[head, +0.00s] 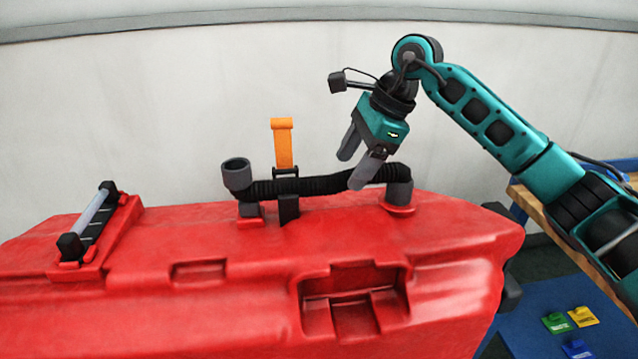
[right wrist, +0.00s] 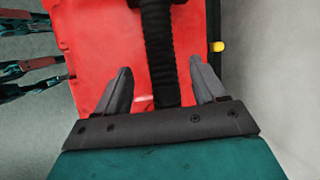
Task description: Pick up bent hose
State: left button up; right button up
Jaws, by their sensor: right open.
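The bent hose (head: 320,185) is a black ribbed tube with grey ends, lying along the top of the red tank (head: 190,235). Its left end is a grey cup-like opening turned upward; its right end bends down into a fitting on the tank. My right gripper (head: 352,170) is open just above the hose's right part, pointing down. In the right wrist view the ribbed hose (right wrist: 161,60) runs between the two spread fingers (right wrist: 165,88). I cannot tell whether a finger touches it.
An orange strap (head: 282,145) stands upright behind the hose, with a black clip below it. A black-ended grey handle (head: 90,217) is on the tank's left. A wooden table (head: 570,240) and several coloured pieces on a blue mat (head: 540,295) are at right.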

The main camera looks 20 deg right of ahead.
aim_at(347, 172)
jog(key=x, duration=0.5)
jog(key=shift+w, duration=0.1)
jog(key=shift+c, duration=0.2)
jog(key=c, duration=1.2)
jog(key=shift+o, duration=0.2)
